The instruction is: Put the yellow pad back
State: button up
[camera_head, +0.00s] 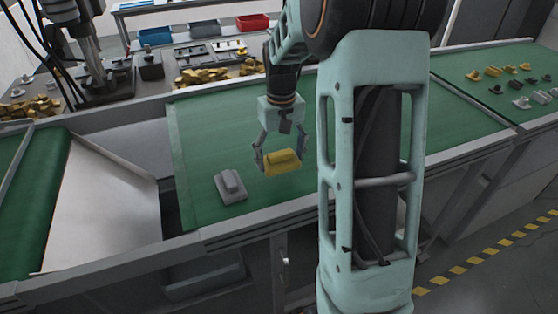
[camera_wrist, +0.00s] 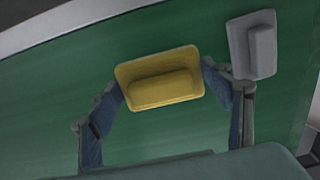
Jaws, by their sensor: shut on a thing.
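The yellow pad (camera_head: 282,162) is a flat rectangular base with a raised block on it. My gripper (camera_head: 279,158) is shut on it, with one finger at each side. In the wrist view the yellow pad (camera_wrist: 160,78) sits between the two fingertips of my gripper (camera_wrist: 166,90), over the green belt (camera_head: 210,125). Whether the pad touches the belt or is held just above it, I cannot tell. A grey pad (camera_head: 230,186) of similar shape lies on the belt to the left, apart from the gripper; it also shows in the wrist view (camera_wrist: 253,45).
A metal chute (camera_head: 100,210) and another green belt (camera_head: 30,190) lie at left. Several small yellow and grey parts (camera_head: 510,70) lie on the belt at far right. A blue bin (camera_head: 155,36) and a red bin (camera_head: 252,22) stand at the back. Belt around the gripper is mostly clear.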

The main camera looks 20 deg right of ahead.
aim_at(282, 167)
jog(key=shift+w+d+f, duration=0.35)
jog(key=shift+d+f, duration=0.1)
jog(key=shift+f, duration=1.7)
jog(key=shift+f, duration=0.25)
jog(key=o, duration=1)
jog(key=shift+r, duration=0.1)
jog(key=shift+r, duration=0.1)
notch_tip(282, 167, up, 12)
jog(key=shift+r, duration=0.1)
